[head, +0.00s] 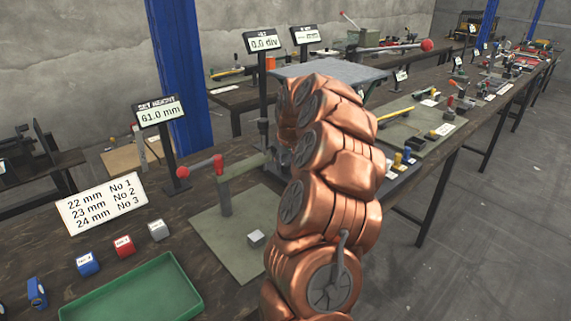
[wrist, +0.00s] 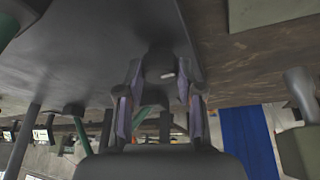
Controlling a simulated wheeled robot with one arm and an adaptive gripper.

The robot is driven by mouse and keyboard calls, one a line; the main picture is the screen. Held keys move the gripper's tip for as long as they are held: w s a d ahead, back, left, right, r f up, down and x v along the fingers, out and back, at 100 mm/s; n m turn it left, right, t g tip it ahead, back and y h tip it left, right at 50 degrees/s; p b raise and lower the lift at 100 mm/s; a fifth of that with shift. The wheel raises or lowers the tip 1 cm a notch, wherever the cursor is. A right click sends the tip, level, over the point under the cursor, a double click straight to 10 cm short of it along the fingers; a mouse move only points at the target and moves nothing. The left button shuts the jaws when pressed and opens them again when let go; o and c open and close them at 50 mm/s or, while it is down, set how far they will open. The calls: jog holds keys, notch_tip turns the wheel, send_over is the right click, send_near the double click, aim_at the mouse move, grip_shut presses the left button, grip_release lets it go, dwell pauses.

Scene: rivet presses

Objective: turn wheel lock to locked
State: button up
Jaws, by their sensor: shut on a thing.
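In the wrist view my gripper (wrist: 158,88) has its two fingers on either side of a dark rounded knob (wrist: 158,62) with a small pale mark on it. It is shut on this knob, which seems to be the wheel lock. The knob sits against a dark grey surface (wrist: 85,45). No readable locked or unlocked label shows, so I cannot tell its setting. In the head view my copper-coloured arm hides my gripper and the knob.
Left of my arm, a press with a red-knobbed lever (head: 200,166) stands on a green mat (head: 232,232). A display (head: 157,110) reads 61.0 mm. A green tray (head: 135,292) and small blocks are at the front. A grey plate (head: 330,72) lies behind my arm.

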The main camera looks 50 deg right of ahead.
jog(key=shift+f+m+b, duration=0.2)
jog(key=shift+m+b, duration=0.2)
jog(key=shift+b, duration=0.2)
jog(key=shift+r+h, duration=0.15)
jog(key=shift+h, duration=0.15)
jog(key=o, duration=1.1)
jog(key=shift+o, duration=0.2)
jog(key=v, duration=1.2)
jog(key=shift+d, duration=0.1)
